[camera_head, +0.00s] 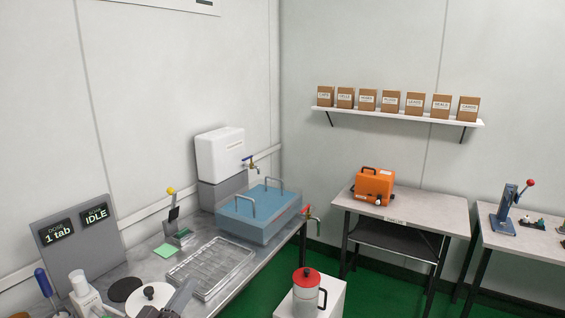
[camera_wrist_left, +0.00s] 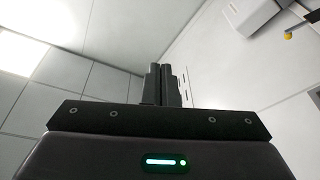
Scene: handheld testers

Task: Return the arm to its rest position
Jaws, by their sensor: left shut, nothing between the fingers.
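My left gripper (camera_head: 178,300) shows at the bottom edge of the head view, low at the left, in front of the metal bench and beside a round white lid. In the left wrist view its two dark fingers (camera_wrist_left: 168,85) are together, with nothing between them. That view looks at pale walls and ceiling panels, so the gripper does not face the bench top. Most of the left arm is out of the picture. My right gripper is in neither view.
The metal bench (camera_head: 215,308) holds a clear tray (camera_head: 212,266), a blue lidded bath (camera_head: 259,212), a lever device (camera_head: 175,222) and a display panel (camera_head: 78,238). A red-lidded jug (camera_head: 306,292) stands on a white stand right of the bench. Green floor lies beyond.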

